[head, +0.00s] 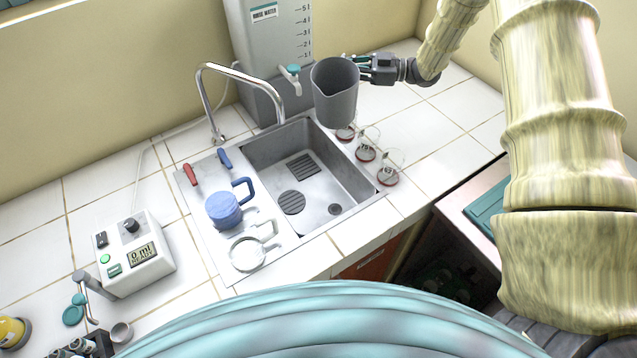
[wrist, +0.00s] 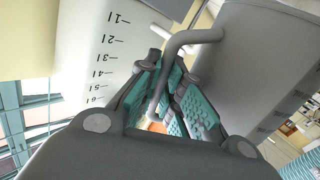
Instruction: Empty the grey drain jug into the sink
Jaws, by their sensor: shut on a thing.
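The grey drain jug (head: 335,98) is held in the air over the back right corner of the sink (head: 300,175), roughly upright, its dark open mouth facing up. Its contents cannot be made out. My gripper (head: 366,67) comes in from the right and is shut on the jug's handle. In the wrist view the teal-padded fingers of my gripper (wrist: 172,98) close around the grey handle (wrist: 190,38), with the jug body (wrist: 250,62) to the right. The sink basin shows a drain and dark grates.
The rinse water tank (head: 270,35) with its tap (head: 291,72) stands just left of the jug. A chrome faucet (head: 205,95) arches behind the sink. Several small round-based items (head: 366,153) line its right edge.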

